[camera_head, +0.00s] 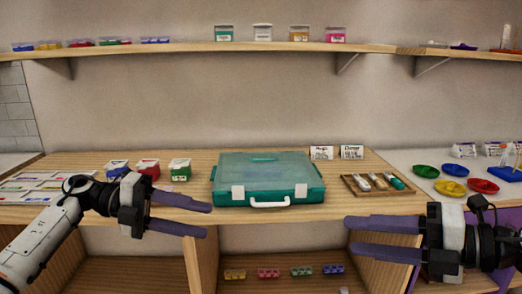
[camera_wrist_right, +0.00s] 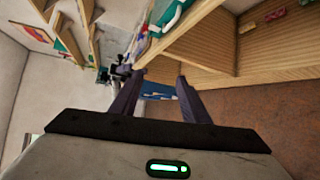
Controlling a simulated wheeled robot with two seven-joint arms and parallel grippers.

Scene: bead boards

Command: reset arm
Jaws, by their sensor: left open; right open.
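My left gripper (camera_head: 196,217) is open and empty in front of the left part of the wooden table. Its purple fingers point right, over the table's front edge in the picture. My right gripper (camera_head: 350,234) is open and empty at the lower right, with its fingers pointing left. In the right wrist view the two fingers of my right gripper (camera_wrist_right: 155,98) stand apart with nothing between them. Neither gripper is seen holding anything.
A closed teal case (camera_head: 268,180) lies on the table (camera_head: 195,160). A wooden tray (camera_head: 350,187) holds several small items. Boxes (camera_head: 148,168) stand at left; coloured dishes (camera_head: 451,188) are at right. Bead containers (camera_head: 268,272) sit on the lower shelf. A wall shelf (camera_head: 190,46) runs above.

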